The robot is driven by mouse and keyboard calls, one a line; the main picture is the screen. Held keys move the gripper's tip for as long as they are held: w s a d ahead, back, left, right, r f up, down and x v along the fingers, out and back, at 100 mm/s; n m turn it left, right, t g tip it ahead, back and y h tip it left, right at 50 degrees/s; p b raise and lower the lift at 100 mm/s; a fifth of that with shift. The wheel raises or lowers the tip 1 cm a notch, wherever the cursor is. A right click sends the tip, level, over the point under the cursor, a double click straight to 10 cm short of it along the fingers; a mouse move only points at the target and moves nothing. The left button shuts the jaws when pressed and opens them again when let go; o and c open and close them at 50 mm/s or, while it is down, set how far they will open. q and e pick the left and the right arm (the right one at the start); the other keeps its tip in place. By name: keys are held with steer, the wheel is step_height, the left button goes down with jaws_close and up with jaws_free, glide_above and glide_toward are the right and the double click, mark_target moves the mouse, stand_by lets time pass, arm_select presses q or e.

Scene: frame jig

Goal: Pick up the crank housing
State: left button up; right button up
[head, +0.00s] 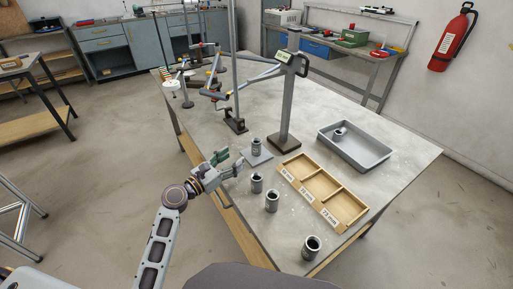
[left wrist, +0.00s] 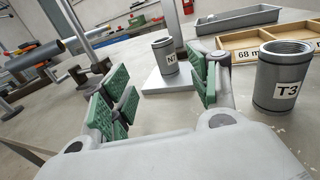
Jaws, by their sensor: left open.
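Several grey metal cylinders with dark bands look like crank housings; I cannot tell which one the task names. One cylinder (head: 256,145) stands upright on a pale square plate (head: 256,158). It shows in the left wrist view (left wrist: 165,55) with a label starting with N. A nearer cylinder (head: 257,183) stands on the table, with two more, a middle one (head: 272,201) and a front one (head: 311,247). A T3 cylinder (left wrist: 282,78) is right of my fingers. My left gripper (head: 228,164) is open and empty, its green pads either side of the N cylinder, short of it.
A wooden tray (head: 322,194) with millimetre labels lies right of the cylinders. A grey metal bin (head: 375,158) behind it holds another cylinder (head: 339,132). A grey post (head: 288,104) and a frame jig (head: 234,122) stand behind the plate. The table's left edge is near my arm.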

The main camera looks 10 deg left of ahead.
mark_target(253, 145)
arm_select(q)
steer(key=shift+x, duration=3.65)
steer(key=shift+w+d, duration=0.1)
steer(key=shift+d, duration=0.05)
steer(key=shift+d+x, duration=0.2)
steer(key=shift+x, duration=1.6)
steer(key=shift+w+d, duration=0.35)
steer(key=shift+w, duration=0.1)
steer(key=shift+c, duration=0.2)
